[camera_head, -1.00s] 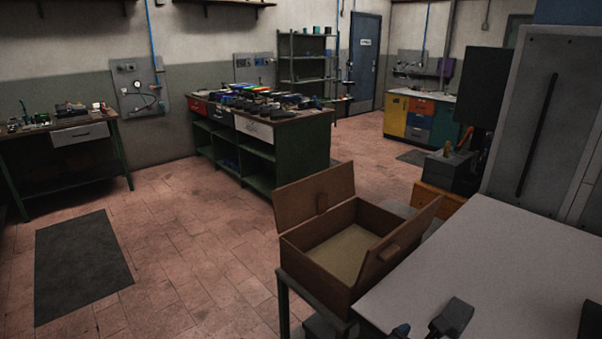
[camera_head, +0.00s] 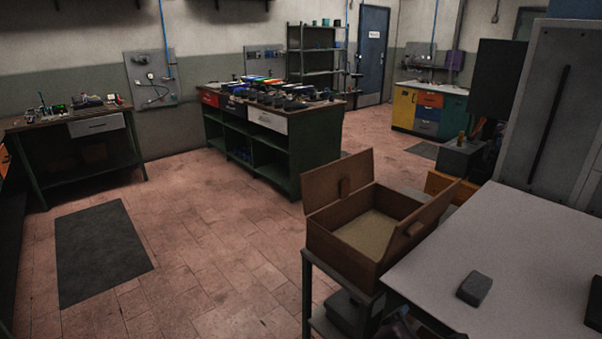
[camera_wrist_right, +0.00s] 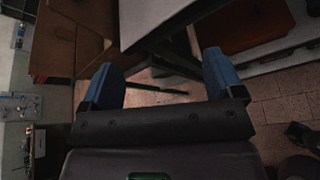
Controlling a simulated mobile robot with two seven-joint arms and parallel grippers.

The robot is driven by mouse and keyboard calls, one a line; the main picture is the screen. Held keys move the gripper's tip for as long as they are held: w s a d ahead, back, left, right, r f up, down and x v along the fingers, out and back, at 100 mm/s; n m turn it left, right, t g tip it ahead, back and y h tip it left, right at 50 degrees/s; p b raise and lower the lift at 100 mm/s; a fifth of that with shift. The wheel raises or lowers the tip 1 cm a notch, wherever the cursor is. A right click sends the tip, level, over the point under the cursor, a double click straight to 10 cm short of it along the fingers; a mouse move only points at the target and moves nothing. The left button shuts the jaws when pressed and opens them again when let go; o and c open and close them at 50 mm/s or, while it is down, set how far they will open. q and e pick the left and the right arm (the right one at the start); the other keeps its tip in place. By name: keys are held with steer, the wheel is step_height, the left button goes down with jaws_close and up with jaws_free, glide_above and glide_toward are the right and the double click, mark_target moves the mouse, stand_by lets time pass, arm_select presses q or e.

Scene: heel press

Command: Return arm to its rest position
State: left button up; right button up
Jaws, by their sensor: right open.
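My right gripper (camera_wrist_right: 160,65) is open and empty in the right wrist view, its two blue fingers wide apart with table, box and floor beyond them. In the head view only a dark, partly reddish part of my arm shows at the bottom edge, below the table's front edge; its fingers cannot be made out there. A dark grey block (camera_head: 475,288) lies on the light grey table (camera_head: 520,240), apart from the arm. My left gripper is not in view.
An open wooden box (camera_head: 335,246) stands on a stand at the table's left corner; its brown wood appears in the right wrist view (camera_wrist_right: 52,45). A grey cabinet (camera_head: 550,110) rises behind the table. Another dark object (camera_head: 595,305) is at the right edge.

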step_height(320, 180, down, 7)
steer(key=a+m+t+y, duration=0.25)
steer(key=m+y, duration=0.55)
steer(key=m, duration=0.7)
steer(key=s+d+f+m, duration=0.2)
steer(key=s+d+f, duration=0.2)
steer(key=s, duration=0.3)
steer(key=s+d+f+m+g, duration=0.1)
steer(key=s+d+f+m, duration=0.2)
steer(key=s+f, duration=0.3)
steer(key=shift+s+d+m, duration=0.3)
steer(key=shift+s+d, duration=0.6)
steer(key=shift+s, duration=0.05)
steer(key=shift+g, duration=0.25)
